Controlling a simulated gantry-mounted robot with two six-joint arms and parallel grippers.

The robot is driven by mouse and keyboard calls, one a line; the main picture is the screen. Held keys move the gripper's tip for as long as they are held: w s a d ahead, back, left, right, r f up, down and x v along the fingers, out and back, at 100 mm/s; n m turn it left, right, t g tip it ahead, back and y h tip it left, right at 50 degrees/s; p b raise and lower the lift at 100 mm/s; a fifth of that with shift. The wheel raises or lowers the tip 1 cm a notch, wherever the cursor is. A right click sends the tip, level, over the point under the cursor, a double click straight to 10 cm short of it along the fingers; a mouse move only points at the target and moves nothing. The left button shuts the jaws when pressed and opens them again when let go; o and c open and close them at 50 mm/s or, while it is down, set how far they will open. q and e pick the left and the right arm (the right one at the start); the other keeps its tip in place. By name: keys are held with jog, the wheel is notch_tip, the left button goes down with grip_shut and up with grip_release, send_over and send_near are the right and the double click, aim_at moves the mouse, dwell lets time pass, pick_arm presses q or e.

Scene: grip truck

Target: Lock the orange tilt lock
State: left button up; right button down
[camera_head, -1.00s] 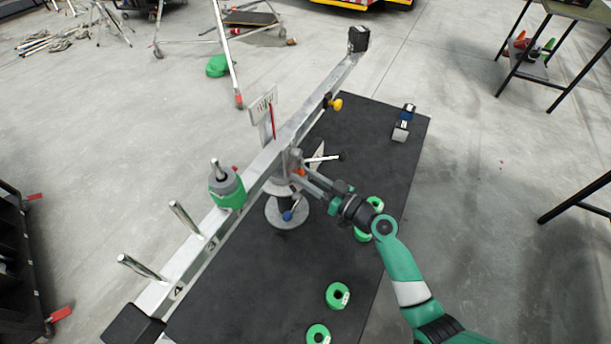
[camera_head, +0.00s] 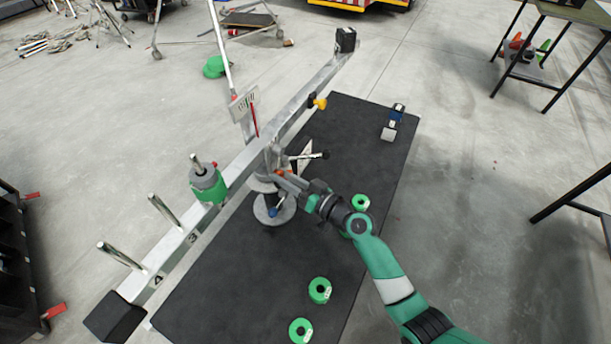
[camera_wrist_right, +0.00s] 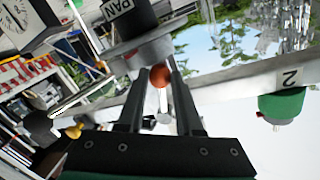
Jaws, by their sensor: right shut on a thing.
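The orange tilt lock (camera_head: 279,173) is a small orange knob on the grey pivot head (camera_head: 268,162) in the middle of the long metal beam (camera_head: 225,180). The fingers hide part of the lock in the head view. My left gripper is not in view.
A black-handled lever (camera_head: 314,156) sticks out just beyond the gripper. A yellow knob (camera_head: 318,102) is farther along the beam. A green weight (camera_head: 208,184) sits on a beam post. Several green rings (camera_head: 319,290) lie on the black platform (camera_head: 250,285). A dark table stands at right.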

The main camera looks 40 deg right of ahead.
jog(key=shift+s+a+r+m+g+y+p, duration=0.35)
jog(key=shift+a+r+m+p, duration=0.6)
jog(key=shift+m+p, duration=1.25)
jog(key=shift+s+a+r+m+g+y+p, duration=0.2)
jog(key=shift+a+r+m+g+y+p, duration=0.25)
jog(key=shift+r+m+p, duration=1.4)
jog(key=shift+s+a+r+m+g+y+p, duration=0.35)
jog(key=shift+a+r+m+p, duration=0.4)
jog(key=shift+m+p, duration=1.8)
jog(key=shift+r, duration=0.1)
jog(key=c, duration=0.6)
grip_release()
jog(key=shift+n, duration=0.3)
jog(key=shift+d+p, duration=0.1)
jog(key=shift+p, duration=0.2)
